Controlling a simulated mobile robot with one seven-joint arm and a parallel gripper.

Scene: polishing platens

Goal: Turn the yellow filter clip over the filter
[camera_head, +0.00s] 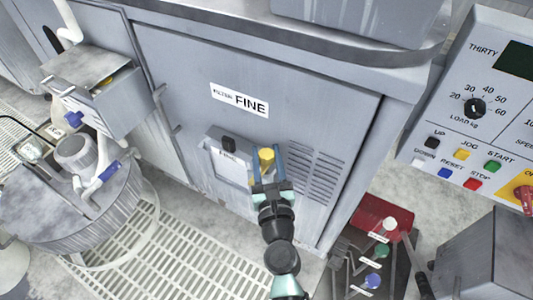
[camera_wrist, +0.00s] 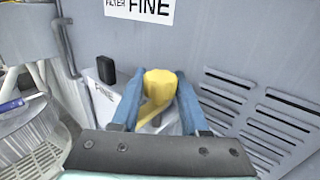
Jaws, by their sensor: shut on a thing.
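The yellow filter clip (camera_head: 266,158) is on the front of the grey cabinet, at the right edge of a small filter housing (camera_head: 228,165). In the wrist view the clip (camera_wrist: 160,84) shows a ribbed yellow head with a narrower yellow part below it. My gripper (camera_head: 267,170) reaches it from below, and its blue fingers stand on either side of the clip. In the wrist view my gripper (camera_wrist: 160,95) is shut on the clip.
The cabinet door (camera_head: 330,100) has a FILTER FINE label (camera_head: 239,100) above the clip and vent slots (camera_head: 313,175) to the right. A control panel (camera_head: 480,120) stands at the right. A red-topped rack (camera_head: 385,215) is below it. A round drum (camera_head: 75,210) stands at the left.

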